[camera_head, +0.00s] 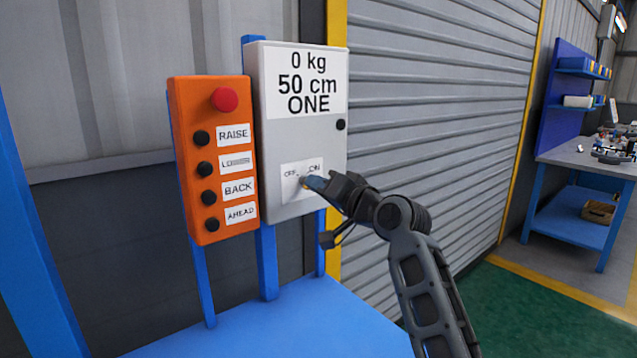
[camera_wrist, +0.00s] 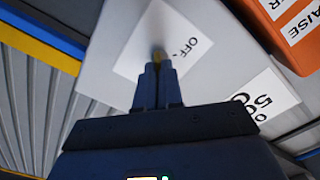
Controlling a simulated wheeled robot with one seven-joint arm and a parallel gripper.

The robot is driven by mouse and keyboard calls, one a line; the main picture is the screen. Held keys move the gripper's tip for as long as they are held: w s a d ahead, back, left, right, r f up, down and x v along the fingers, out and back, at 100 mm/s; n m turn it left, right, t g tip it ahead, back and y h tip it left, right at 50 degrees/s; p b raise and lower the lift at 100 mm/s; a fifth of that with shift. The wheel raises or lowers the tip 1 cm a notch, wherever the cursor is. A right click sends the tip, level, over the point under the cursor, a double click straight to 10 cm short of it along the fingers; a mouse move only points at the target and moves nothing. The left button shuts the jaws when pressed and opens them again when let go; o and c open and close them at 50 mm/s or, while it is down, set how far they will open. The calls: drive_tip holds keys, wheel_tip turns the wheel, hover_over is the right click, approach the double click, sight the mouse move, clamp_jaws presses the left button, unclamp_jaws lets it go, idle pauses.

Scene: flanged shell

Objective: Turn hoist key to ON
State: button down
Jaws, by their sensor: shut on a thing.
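The hoist key (camera_wrist: 158,54) is a small brass-coloured piece on the white OFF/ON label (camera_head: 291,184) low on the grey control box (camera_head: 283,140). My gripper (camera_head: 307,182) reaches in from the right in the head view and is shut on the key. In the wrist view the fingers (camera_wrist: 157,72) are together at the key, beside the word OFF. The ON end of the label is hidden in the wrist view. The fingers cover most of the key, so I cannot tell which way it is turned.
An orange pendant (camera_head: 212,160) with a red button (camera_head: 225,99) and black buttons stands just left of the box. The box's display (camera_head: 308,82) reads 0 kg, 50 cm, ONE. A blue table (camera_head: 280,325) lies below. A roller shutter (camera_head: 430,110) is behind.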

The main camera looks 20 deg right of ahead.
idle(0.4)
drive_tip(key=c, duration=1.3)
unclamp_jaws()
drive_tip(key=shift+s, duration=0.15)
drive_tip(key=b+v, duration=0.1)
drive_tip(key=v, duration=0.6)
drive_tip(key=shift+s+d, duration=0.1)
drive_tip(key=shift+s, duration=0.15)
